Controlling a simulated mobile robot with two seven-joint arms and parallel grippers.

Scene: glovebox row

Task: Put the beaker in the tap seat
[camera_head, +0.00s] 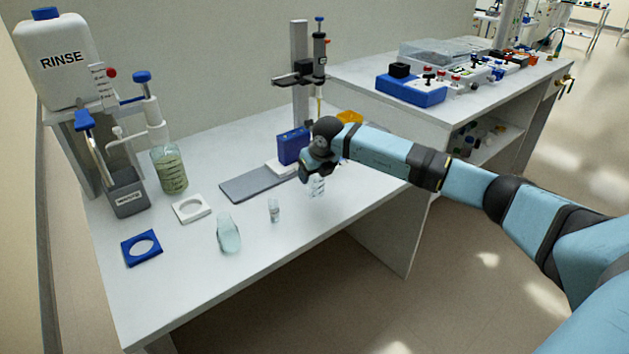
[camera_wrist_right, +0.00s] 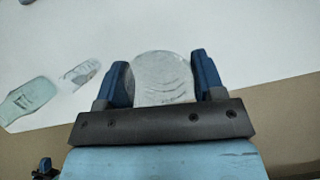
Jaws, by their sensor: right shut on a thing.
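My right gripper (camera_head: 310,174) is over the front part of the bench, pointing down. It is shut on a clear glass beaker (camera_head: 317,187) with white marks, which shows just below the fingers. In the right wrist view the round beaker (camera_wrist_right: 163,78) sits between the two blue fingers of the gripper (camera_wrist_right: 160,80). I cannot tell whether its base touches the bench. A white square seat with a round hole (camera_head: 176,212) and a blue one (camera_head: 128,253) lie at the left, near the rinse stand. I cannot tell which is the tap seat. My left gripper is not in view.
A conical flask (camera_head: 229,236) and a small vial (camera_head: 274,211) stand left of the held beaker. A green-filled glass vessel (camera_head: 170,172) stands beneath the rinse stand's tap. A grey mat (camera_head: 250,185) lies before the blue-boxed stand (camera_head: 292,146).

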